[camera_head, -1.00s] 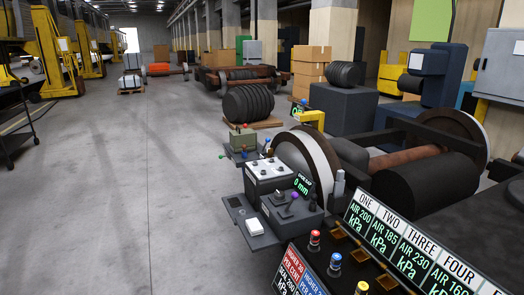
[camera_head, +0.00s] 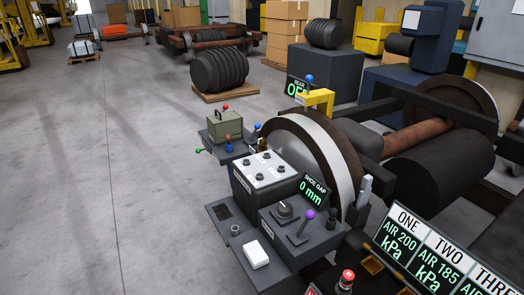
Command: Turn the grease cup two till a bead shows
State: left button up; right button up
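No part is clearly marked as grease cup two, and I see no grease bead. A white-topped box (camera_head: 263,168) carries several small black knobs. In front of it a dark console (camera_head: 295,238) has a black rotary knob (camera_head: 285,210), a purple-topped lever (camera_head: 304,222) and a display (camera_head: 313,190) reading "SHOE GAP 0 mm". A green box (camera_head: 225,124) with a red-topped knob stands on a dark shelf behind, with small coloured balls near it. A large wheel (camera_head: 338,160) on an axle stands to the right. Neither of my grippers is in view.
Pressure signs (camera_head: 425,250) and a red-topped knob (camera_head: 346,278) are at the lower right. A white block (camera_head: 256,254) lies at the console's front. A coil spring (camera_head: 219,69) sits on a pallet behind. The floor (camera_head: 90,190) at left is clear.

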aim_at(262, 142)
jog(key=i+j+z, duration=0.1)
jog(key=z, duration=0.65)
jog(key=i+j+z, duration=0.25)
jog(key=j, duration=0.15)
jog(key=i+j+z, duration=0.1)
jog(key=j+z, duration=0.2)
jog(key=i+j+z, duration=0.1)
jog(key=j+z, duration=0.15)
jog(key=j, duration=0.25)
jog(key=j+z, duration=0.25)
jog(key=j, duration=0.25)
jog(key=i, duration=0.05)
